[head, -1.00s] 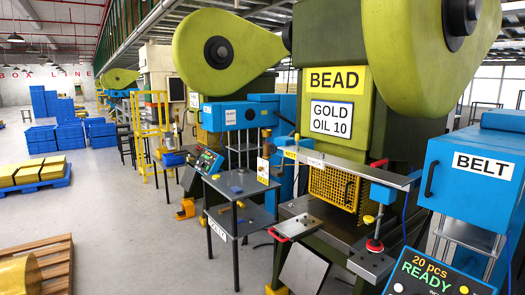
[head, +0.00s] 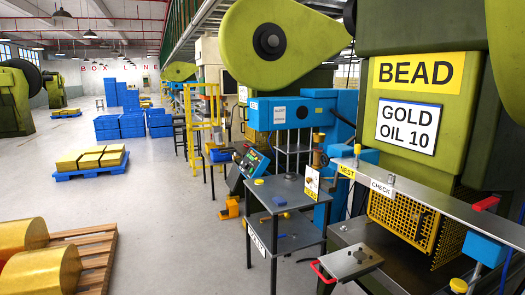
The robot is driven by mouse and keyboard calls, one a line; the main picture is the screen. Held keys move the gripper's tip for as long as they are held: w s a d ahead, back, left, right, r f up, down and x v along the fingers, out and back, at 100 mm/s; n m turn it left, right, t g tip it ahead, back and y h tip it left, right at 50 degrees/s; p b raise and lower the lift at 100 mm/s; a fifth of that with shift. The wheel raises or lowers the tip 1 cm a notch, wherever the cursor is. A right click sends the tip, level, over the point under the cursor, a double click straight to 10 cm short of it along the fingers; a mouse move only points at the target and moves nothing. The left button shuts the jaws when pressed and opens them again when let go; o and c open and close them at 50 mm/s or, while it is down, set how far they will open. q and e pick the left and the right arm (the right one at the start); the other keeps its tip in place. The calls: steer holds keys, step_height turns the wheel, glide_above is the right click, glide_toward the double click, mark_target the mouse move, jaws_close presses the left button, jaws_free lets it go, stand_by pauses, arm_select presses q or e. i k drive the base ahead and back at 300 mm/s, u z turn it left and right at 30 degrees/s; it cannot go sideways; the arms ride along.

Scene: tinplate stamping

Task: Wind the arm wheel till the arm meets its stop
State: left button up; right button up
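A grey metal bar (head: 430,208), which may be the arm, runs from the NEST tag (head: 346,172) past the CHECK tag (head: 382,187) to the right edge. It passes in front of the green BEAD press (head: 415,110). A red handle (head: 485,203) sits on top of the bar near the right edge, and a blue block (head: 484,249) is below it. A yellow cap (head: 458,285) shows at the bottom edge, cut off below. I cannot make out a wheel or a stop for certain. Neither of my grippers is in view.
A dark two-shelf stand (head: 285,193) stands left of the press. A plate with a red handle (head: 345,264) juts out low in front. The floor between is clear.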

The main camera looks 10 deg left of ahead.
mark_target(326, 160)
steer(key=z, duration=0.1)
steer(key=i, duration=1.35)
steer(key=z, duration=0.7)
